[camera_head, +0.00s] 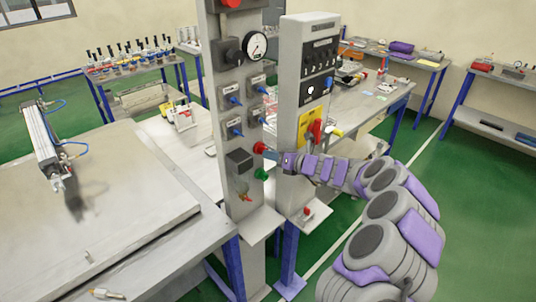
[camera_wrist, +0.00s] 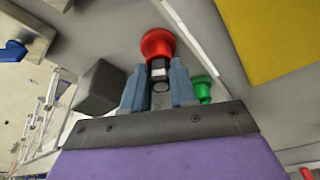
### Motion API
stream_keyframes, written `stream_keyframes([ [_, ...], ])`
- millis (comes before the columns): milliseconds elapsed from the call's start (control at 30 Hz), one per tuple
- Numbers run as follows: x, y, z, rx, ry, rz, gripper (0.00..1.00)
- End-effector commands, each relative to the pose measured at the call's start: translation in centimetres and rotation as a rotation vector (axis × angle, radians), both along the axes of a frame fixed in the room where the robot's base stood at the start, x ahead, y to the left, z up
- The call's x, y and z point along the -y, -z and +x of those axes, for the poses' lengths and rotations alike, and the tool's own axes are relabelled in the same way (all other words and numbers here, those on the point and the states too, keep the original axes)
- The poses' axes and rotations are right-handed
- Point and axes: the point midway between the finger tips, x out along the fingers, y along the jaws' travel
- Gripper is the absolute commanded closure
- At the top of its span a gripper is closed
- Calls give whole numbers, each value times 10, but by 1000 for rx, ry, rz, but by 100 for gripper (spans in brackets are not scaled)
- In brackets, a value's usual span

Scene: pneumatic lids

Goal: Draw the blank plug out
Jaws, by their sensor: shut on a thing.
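The blank plug (camera_wrist: 160,73) appears as a short grey and black cylinder between my fingers in the wrist view. A red round fitting (camera_wrist: 157,44) is at its far end; I cannot tell whether the plug is still seated in it. In the head view the red fitting (camera_head: 259,148) is on the lower right side of the tall grey panel (camera_head: 218,100). My gripper (camera_head: 277,156) comes in from the right and is shut on the plug. The wrist view shows its two blue-grey fingers (camera_wrist: 159,88) on either side of the plug, whose sides they partly hide.
A green fitting (camera_head: 262,174) lies just below the red one. A dark box (camera_head: 239,161) is to its left. A second grey post (camera_head: 303,80) with a yellow plate (camera_head: 310,126) and red handle stands close to the right. A bench (camera_head: 95,205) fills the left.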

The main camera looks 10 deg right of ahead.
Motion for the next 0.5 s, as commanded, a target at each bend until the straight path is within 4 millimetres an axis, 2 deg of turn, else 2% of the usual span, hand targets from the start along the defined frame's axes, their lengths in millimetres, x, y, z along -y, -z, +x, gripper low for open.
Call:
stream_keyframes([
  [500,5,-1,-8,-1,-1,1,100],
])
